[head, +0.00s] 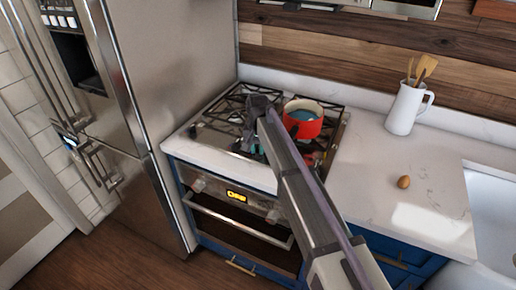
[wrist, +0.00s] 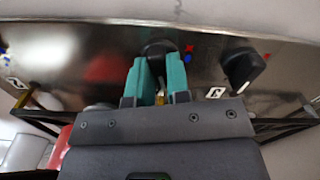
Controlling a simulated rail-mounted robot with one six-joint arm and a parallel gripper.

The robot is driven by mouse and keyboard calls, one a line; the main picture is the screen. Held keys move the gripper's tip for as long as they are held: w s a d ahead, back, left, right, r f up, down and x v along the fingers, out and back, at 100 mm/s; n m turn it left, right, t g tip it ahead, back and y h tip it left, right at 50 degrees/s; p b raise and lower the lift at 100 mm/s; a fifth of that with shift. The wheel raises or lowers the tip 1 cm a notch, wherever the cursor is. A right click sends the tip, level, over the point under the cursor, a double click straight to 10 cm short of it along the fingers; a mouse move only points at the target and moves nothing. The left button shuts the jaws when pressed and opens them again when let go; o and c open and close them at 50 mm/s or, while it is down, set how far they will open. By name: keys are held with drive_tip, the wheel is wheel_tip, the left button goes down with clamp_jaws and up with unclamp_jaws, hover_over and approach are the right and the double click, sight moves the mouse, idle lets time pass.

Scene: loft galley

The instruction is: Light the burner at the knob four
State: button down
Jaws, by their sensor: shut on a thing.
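My gripper (wrist: 160,82), with teal fingers, is shut on a black knob (wrist: 158,48) on the steel cooktop panel. In the head view my gripper (head: 256,150) is low over the front of the cooktop (head: 207,152), and my arm hides much of that area. A second black knob (wrist: 243,70) stands to the right in the wrist view, apart from my fingers. Small white labels (wrist: 215,92) and red and blue marks lie near the knobs; I cannot read a four for certain. No flame shows.
A red pot (head: 306,128) with bluish contents stands on the grates right of my gripper. A white jug (head: 404,110) with wooden utensils and a brown egg-like object (head: 404,182) are on the right counter (head: 375,160). A steel fridge (head: 185,70) stands close on the left.

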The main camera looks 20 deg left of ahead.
drive_tip(key=n, duration=0.5)
drive_tip(key=shift+n, duration=0.3)
drive_tip(key=n, duration=0.4)
drive_tip(key=shift+n, duration=0.4)
drive_tip(key=c, duration=1.1)
unclamp_jaws()
